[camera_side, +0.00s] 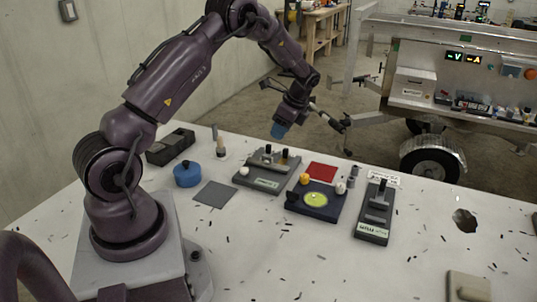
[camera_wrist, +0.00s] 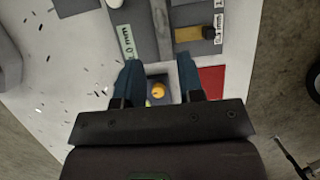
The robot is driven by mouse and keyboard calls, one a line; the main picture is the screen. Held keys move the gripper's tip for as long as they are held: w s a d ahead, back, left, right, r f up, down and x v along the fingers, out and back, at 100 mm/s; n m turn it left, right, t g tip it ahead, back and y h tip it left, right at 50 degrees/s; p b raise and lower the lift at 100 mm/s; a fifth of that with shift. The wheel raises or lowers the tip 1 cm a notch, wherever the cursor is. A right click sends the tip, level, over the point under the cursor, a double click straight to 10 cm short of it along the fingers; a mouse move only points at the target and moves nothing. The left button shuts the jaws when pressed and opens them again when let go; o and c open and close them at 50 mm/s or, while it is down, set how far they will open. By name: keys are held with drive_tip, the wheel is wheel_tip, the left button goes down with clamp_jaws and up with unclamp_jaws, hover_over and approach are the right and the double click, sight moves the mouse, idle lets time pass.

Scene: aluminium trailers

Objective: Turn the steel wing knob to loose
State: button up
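My gripper (camera_side: 280,130) hangs above the table, over the far side of the fixtures, touching nothing. In the wrist view my gripper (camera_wrist: 160,70) shows two blue fingers spread apart with nothing held. A dark blue board (camera_side: 317,214) carries a yellow-green disc (camera_side: 316,199) and white, orange and black knobs. The orange knob (camera_wrist: 158,90) shows between the fingers in the wrist view, well below them. I cannot single out the steel wing knob for certain; small grey upright parts (camera_side: 352,174) stand beside the board.
A grey fixture (camera_side: 262,184) and another long fixture (camera_side: 372,232) flank the board. A red square (camera_side: 321,171), blue pot (camera_side: 187,175), dark mat (camera_side: 215,194) and black box (camera_side: 170,148) are on the table.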

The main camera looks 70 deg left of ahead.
sight(268, 156)
drive_tip(key=x, duration=1)
drive_tip(key=shift+f, duration=0.15)
clamp_jaws()
